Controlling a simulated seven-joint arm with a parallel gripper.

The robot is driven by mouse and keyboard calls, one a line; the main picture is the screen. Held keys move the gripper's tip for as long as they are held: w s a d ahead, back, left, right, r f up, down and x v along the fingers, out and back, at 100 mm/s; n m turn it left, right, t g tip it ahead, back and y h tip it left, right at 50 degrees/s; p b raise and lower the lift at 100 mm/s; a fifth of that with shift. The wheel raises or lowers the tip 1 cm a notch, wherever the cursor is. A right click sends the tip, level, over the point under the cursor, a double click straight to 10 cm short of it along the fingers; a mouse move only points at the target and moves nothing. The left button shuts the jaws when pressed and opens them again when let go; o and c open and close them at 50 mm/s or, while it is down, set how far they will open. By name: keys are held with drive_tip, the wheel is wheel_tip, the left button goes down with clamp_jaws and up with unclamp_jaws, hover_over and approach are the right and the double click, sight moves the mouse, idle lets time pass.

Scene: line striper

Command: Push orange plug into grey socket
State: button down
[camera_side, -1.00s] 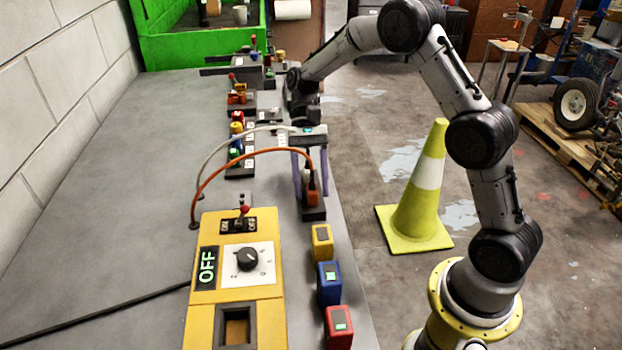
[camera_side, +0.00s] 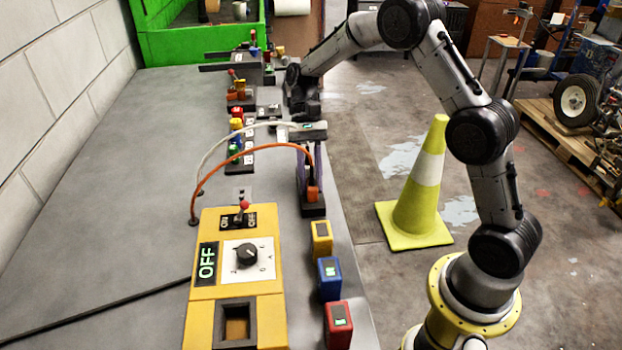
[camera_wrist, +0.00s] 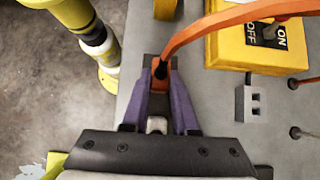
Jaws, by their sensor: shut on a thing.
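The orange plug (camera_side: 313,193) is upright at the dark stand (camera_side: 313,211) near the table's right edge. It also shows in the wrist view (camera_wrist: 160,84). My gripper (camera_side: 312,182) points down with its purple fingers on both sides of the plug, shut on it. In the wrist view the fingers (camera_wrist: 160,92) flank the plug. Whether the plug's bottom still touches the stand I cannot tell. In the side view the socket (camera_side: 239,194) is behind the yellow panel.
An orange cable (camera_side: 235,160) arches from the plug to the table at left. A pale cable (camera_side: 222,142) arches close by. The yellow panel (camera_side: 207,310) has a red-tipped switch (camera_side: 243,209). Yellow, blue and red blocks (camera_side: 329,276) line the right edge. The table's left side is mostly clear.

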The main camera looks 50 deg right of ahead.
sight(312, 166)
drive_tip(key=shift+r, duration=0.8)
drive_tip(key=shift+r, duration=1.6)
drive_tip(key=shift+s+r, duration=0.1)
drive_tip(key=shift+r, duration=0.15)
drive_tip(key=w+a+r, duration=0.3)
drive_tip(key=w, duration=0.2)
drive_tip(key=w+a+r, duration=0.3)
drive_tip(key=w, duration=0.3)
drive_tip(key=shift+w+a+f, duration=0.25)
drive_tip(key=shift+a+f, duration=0.25)
drive_tip(key=shift+f, duration=0.9)
drive_tip(key=shift+w+a+f, duration=0.25)
drive_tip(key=shift+a+f, duration=0.2)
drive_tip(key=shift+f, duration=0.95)
drive_tip(key=shift+w+a+f, duration=0.25)
drive_tip(key=shift+a+f, duration=0.25)
drive_tip(key=shift+f, duration=0.9)
